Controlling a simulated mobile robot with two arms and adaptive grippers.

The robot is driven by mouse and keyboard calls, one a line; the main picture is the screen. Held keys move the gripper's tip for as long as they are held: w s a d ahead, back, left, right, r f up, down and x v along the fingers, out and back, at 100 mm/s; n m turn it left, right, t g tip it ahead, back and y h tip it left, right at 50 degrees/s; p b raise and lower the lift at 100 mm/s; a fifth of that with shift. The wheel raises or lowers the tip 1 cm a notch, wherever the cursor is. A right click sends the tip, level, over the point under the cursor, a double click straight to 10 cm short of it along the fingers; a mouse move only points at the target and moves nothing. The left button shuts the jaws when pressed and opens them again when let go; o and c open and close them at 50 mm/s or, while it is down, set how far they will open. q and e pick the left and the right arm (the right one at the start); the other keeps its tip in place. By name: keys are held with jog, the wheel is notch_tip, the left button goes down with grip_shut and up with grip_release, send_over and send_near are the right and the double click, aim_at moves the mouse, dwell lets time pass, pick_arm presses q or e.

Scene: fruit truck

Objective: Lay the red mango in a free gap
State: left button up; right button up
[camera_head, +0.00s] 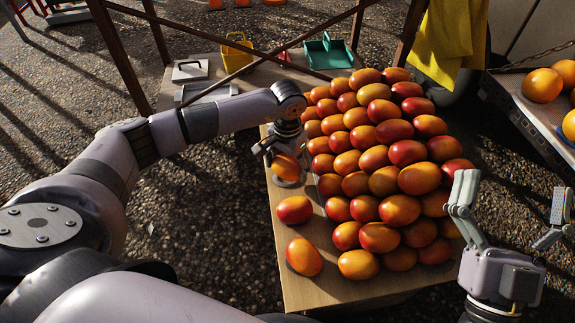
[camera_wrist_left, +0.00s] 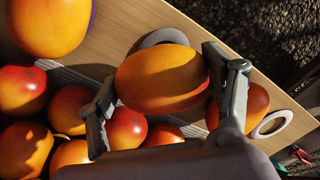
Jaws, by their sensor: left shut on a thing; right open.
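My left gripper (camera_head: 276,146) is shut on an orange-red mango (camera_head: 287,168) near the left edge of the wooden board (camera_head: 290,285). In the left wrist view, the fingers of this gripper (camera_wrist_left: 158,88) stand at both ends of the held mango (camera_wrist_left: 160,70). A grey ring (camera_wrist_left: 166,38) shows partly behind that mango. A large pile of red and orange mangoes (camera_head: 384,180) covers most of the board. My right gripper (camera_head: 512,200) is open and empty, to the right of the pile.
Two loose mangoes, one redder (camera_head: 294,210) and one more orange (camera_head: 304,257), sit on the board's left strip. A white ring (camera_wrist_left: 271,124) lies by the board's edge. A crate with orange fruit (camera_head: 535,105) is at right; a yellow basket (camera_head: 236,53) and green tray (camera_head: 329,52) are behind.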

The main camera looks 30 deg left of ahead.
jog(key=shift+s+r+t, duration=0.15)
jog(key=shift+r+t, duration=0.15)
jog(key=shift+r, duration=0.15)
pick_arm(q)
jog(key=shift+f+b, duration=0.3)
jog(key=shift+f, duration=0.05)
pick_arm(e)
jog(key=shift+s+d+r+t+y, duration=0.1)
jog(key=shift+s+r+t+y, duration=0.35)
jog(key=shift+s+r, duration=0.3)
dwell(0.8)
